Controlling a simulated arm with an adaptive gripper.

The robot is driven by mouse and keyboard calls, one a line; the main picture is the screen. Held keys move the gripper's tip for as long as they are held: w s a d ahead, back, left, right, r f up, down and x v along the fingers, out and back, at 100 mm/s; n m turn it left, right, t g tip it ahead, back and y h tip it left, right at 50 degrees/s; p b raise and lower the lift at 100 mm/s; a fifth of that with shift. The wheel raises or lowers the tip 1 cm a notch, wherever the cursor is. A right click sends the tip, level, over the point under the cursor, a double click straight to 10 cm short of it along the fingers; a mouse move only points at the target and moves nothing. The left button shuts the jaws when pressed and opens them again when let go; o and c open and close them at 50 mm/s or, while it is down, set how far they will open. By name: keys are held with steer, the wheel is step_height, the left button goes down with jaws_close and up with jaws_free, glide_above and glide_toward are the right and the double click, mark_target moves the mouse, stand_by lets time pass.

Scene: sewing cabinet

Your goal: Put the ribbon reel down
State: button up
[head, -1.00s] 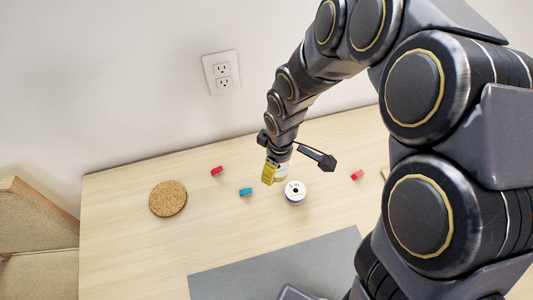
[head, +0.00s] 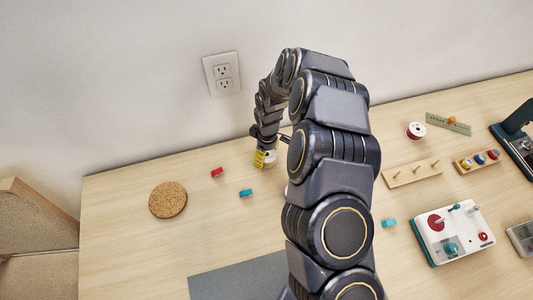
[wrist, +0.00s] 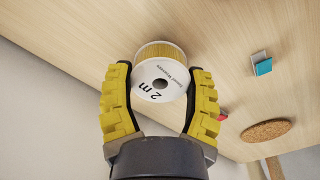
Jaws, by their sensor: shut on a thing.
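My gripper (wrist: 160,95) is shut on a ribbon reel (wrist: 160,78) in the wrist view. The reel has a white flange marked "2 m", a dark centre hole and yellow ribbon around it. A finger presses on each side of it. In the head view my gripper (head: 264,158) is at the back of the wooden table (head: 130,220), near the wall. The held reel is hard to make out there, and I cannot tell whether it touches the table.
A cork coaster (head: 167,200), a red clip (head: 217,172) and a teal clip (head: 246,193) lie left of my arm. A grey mat (head: 240,280) is in front. A peg board (head: 412,173), another reel (head: 416,130) and a white device (head: 455,232) stand at right.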

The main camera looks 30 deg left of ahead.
steer(key=shift+f, duration=0.3)
steer(key=shift+f, duration=0.2)
steer(key=o, duration=1)
steer(key=shift+r, duration=0.15)
step_height(320, 180, up, 12)
steer(key=shift+d+r, duration=0.1)
steer(key=shift+d, duration=0.05)
steer(key=shift+d, duration=0.1)
